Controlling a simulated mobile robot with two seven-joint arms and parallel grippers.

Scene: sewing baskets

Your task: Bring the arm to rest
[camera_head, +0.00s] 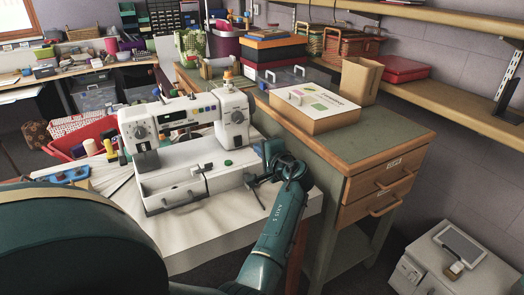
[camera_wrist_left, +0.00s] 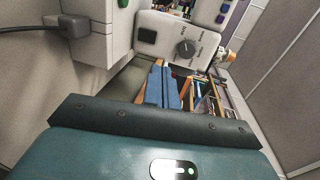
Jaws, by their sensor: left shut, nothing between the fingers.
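My left arm reaches up from the bottom of the head view, and my left gripper (camera_head: 269,152) is at the right end of the white sewing machine (camera_head: 185,142). In the left wrist view the blue fingers (camera_wrist_left: 164,88) are together with nothing between them. The machine's body with a round dial (camera_wrist_left: 186,48) shows just beyond them. I cannot tell whether the gripper touches the machine. My right gripper is not in view.
A wooden cabinet (camera_head: 372,150) with a flat box (camera_head: 315,108) on top stands right of the machine. A white drawer unit (camera_head: 455,262) is at lower right. Shelves line the right wall. A cluttered desk (camera_head: 85,72) is at the back left.

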